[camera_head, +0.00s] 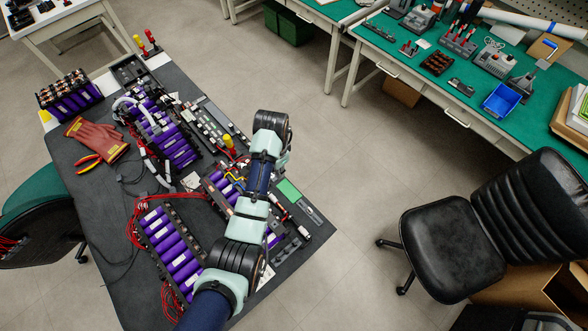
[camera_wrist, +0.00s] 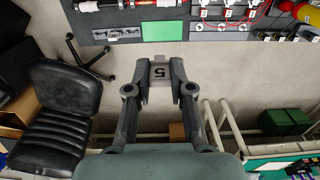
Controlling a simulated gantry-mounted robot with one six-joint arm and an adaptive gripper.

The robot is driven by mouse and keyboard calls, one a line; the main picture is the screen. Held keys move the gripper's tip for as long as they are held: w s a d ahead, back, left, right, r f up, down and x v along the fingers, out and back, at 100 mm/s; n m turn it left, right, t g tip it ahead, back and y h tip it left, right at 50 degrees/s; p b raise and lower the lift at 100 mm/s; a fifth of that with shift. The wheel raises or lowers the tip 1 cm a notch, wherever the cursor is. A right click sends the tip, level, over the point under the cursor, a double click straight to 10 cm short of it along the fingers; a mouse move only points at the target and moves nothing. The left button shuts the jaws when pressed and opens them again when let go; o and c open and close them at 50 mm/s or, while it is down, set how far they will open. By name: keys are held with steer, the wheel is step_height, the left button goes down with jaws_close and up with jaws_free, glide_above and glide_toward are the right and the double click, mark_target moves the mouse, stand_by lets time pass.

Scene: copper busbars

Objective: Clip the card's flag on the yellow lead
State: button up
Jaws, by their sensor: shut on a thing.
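My gripper (camera_wrist: 160,71) is shut on a small grey flag (camera_wrist: 160,74) with a dark mark that reads like a 5. In the wrist view the flag is between the fingertips, against floor beyond the table's edge, apart from any lead. In the head view my arm hides the fingers and flag. A thin yellow lead (camera_head: 236,179) shows among wires just left of my arm, partly covered by it. I cannot make it out in the wrist view. A pale card (camera_head: 192,181) lies on the dark table; its print is too small to read.
The dark table (camera_head: 95,180) holds purple battery modules (camera_head: 172,245), red wires (camera_head: 150,205), gloves (camera_head: 97,139) and pliers (camera_head: 88,161). A green block (camera_wrist: 165,31) lies near its edge. A black chair (camera_head: 450,225) stands right, with open floor between.

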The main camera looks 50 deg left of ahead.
steer(key=s+a, duration=0.6)
steer(key=a, duration=0.2)
steer(key=b, duration=0.1)
glide_above(232, 176)
steer(key=shift+w, duration=0.1)
step_height(232, 176, down, 12)
steer(key=b, duration=0.8)
steer(key=shift+r+b, duration=0.2)
steer(key=shift+b, duration=0.1)
steer(key=shift+f, duration=0.35)
stand_by(0.5)
steer(key=shift+f, duration=0.3)
steer(key=shift+f+b, duration=0.5)
steer(key=shift+f, duration=0.05)
